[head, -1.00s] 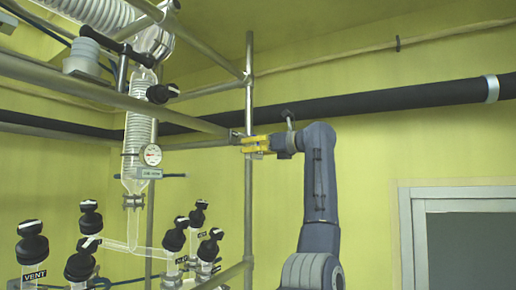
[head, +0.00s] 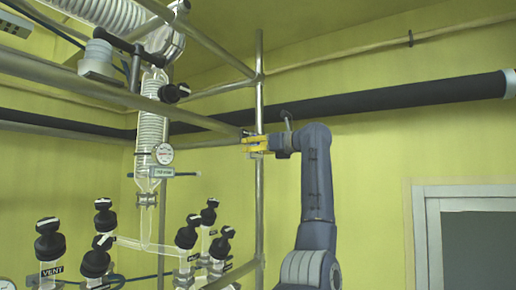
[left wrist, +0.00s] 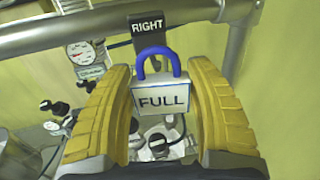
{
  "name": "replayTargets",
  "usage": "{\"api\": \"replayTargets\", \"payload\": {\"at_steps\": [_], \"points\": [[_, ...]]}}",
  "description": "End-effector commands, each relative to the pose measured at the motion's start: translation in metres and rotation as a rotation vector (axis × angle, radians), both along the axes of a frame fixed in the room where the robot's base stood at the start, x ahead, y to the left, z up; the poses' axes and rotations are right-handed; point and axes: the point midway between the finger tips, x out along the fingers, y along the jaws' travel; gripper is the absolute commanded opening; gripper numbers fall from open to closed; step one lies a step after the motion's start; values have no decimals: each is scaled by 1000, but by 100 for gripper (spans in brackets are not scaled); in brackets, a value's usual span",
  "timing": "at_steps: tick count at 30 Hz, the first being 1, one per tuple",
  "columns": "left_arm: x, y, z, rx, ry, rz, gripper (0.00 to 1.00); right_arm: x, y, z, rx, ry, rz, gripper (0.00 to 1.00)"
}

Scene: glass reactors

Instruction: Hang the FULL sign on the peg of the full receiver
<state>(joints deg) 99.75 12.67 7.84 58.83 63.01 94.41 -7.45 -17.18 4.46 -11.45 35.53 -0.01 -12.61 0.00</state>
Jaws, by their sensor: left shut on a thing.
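The FULL sign (left wrist: 161,100) is a white plate with black letters and a blue loop on top. In the left wrist view it sits upright between the yellow fingers of my left gripper (head: 247,144), which is shut on it. A black RIGHT label (left wrist: 147,27) hangs on a metal bar just beyond the sign. The blue loop overlaps the label's lower end in the picture; I cannot tell whether it is around a peg. In the head view the gripper is beside the vertical post, and the sign is too small to make out. My right gripper is out of view.
The horizontal bar (left wrist: 75,35) and vertical post (head: 260,85) of the metal frame are close to the gripper. Glassware with a dial gauge (head: 163,154) and several black-capped necks (head: 49,240) stand at left. A black pipe (head: 420,97) runs along the wall.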

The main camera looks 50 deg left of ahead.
Motion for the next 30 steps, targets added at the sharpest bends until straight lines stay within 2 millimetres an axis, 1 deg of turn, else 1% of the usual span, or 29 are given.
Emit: {"api": "replayTargets", "payload": {"at_steps": [15,30], "points": [[-5,17,-1,0,-1,-1,27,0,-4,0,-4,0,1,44],[-6,20,-1,1,0,0,27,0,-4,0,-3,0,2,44]]}}
